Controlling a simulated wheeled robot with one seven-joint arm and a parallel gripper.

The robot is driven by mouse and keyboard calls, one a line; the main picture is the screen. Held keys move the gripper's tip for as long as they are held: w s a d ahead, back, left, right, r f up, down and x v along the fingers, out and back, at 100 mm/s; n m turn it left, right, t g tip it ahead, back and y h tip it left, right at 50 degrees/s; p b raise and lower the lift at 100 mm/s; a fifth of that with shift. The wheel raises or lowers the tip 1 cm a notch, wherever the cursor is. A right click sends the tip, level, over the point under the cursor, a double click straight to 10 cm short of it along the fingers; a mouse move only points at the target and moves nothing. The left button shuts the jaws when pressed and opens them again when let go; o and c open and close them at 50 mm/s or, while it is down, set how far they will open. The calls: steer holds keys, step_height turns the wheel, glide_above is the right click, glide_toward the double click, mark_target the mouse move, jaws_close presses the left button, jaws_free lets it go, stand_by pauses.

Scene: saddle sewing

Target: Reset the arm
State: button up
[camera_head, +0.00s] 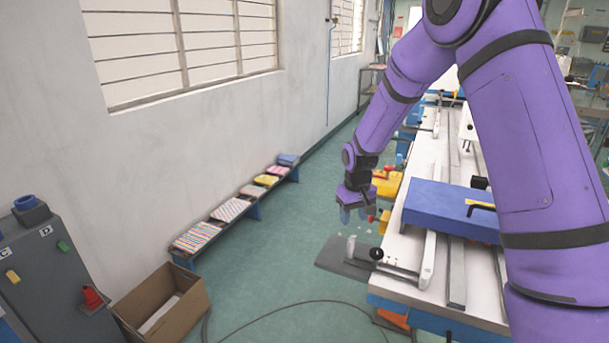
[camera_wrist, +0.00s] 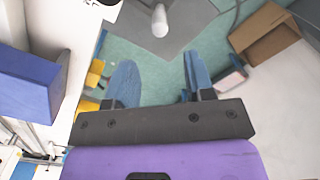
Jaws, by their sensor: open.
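My purple arm crosses the right of the head view. My gripper (camera_head: 357,212) hangs in the air at the left side of the white work table (camera_head: 411,271), above a dark grey plate (camera_head: 336,260) that juts out from the table's edge. In the wrist view my gripper (camera_wrist: 157,82) shows two blue fingers spread well apart. Nothing is between them, only the green floor beyond. The grey plate (camera_wrist: 178,38) also shows past the fingertips, with a pale round knob (camera_wrist: 160,20) over it.
A blue block (camera_head: 452,209) sits on the table. A black-knobbed lever (camera_head: 376,254) stands at the near edge. An open cardboard box (camera_head: 162,305) and a grey cabinet (camera_head: 45,275) are at lower left. A low bench (camera_head: 253,210) with folded cloths lines the wall.

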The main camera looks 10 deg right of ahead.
steer(key=s+d+r+m+t, duration=0.1)
steer(key=s+r, duration=0.6)
steer(key=r, duration=0.4)
steer(key=s+d+r+t, duration=0.1)
steer(key=s+r+t, duration=0.1)
steer(key=s+r, duration=0.7)
steer(key=s+d+r+t, duration=0.1)
steer(key=s+r, duration=0.3)
steer(key=s, duration=0.5)
steer(key=s+r+t, duration=0.1)
steer(key=s+r, duration=0.4)
steer(key=s, duration=0.5)
steer(key=shift+d+m, duration=0.35)
steer(key=shift+m, duration=0.05)
steer(key=shift+o, duration=0.4)
